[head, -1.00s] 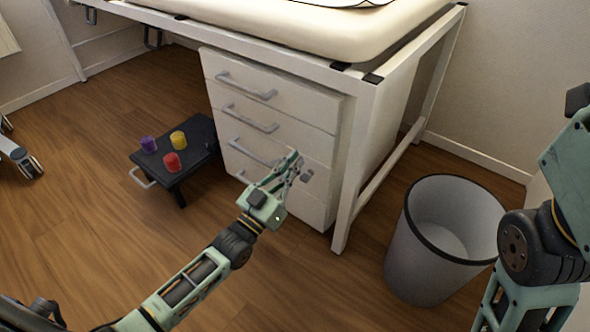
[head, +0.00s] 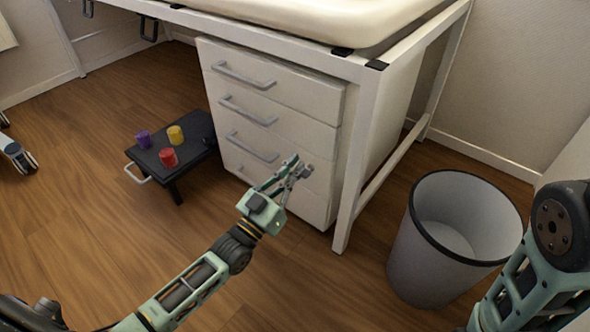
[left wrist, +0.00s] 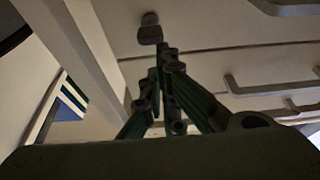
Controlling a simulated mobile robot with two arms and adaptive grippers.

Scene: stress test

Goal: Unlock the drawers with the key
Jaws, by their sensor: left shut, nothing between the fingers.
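The white drawer unit (head: 284,88) stands under the desk, its drawers closed, with grey bar handles; it also shows in the left wrist view (left wrist: 215,70). A small grey key-like piece (head: 306,172) sits at the right side of the drawer front, low down. In the left wrist view the piece (left wrist: 150,34) shows as a short stem with a flat head, standing out from the front. My left gripper (head: 296,166) is shut and empty, its tips close beside this piece; whether they touch it I cannot tell. My right gripper is out of view.
A white desk frame leg (head: 352,165) stands just right of the drawers. A grey waste bin (head: 415,255) is on the floor at right. A low black stool (head: 188,158) with purple, yellow and red cups stands left of the drawers. Wooden floor is clear in front.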

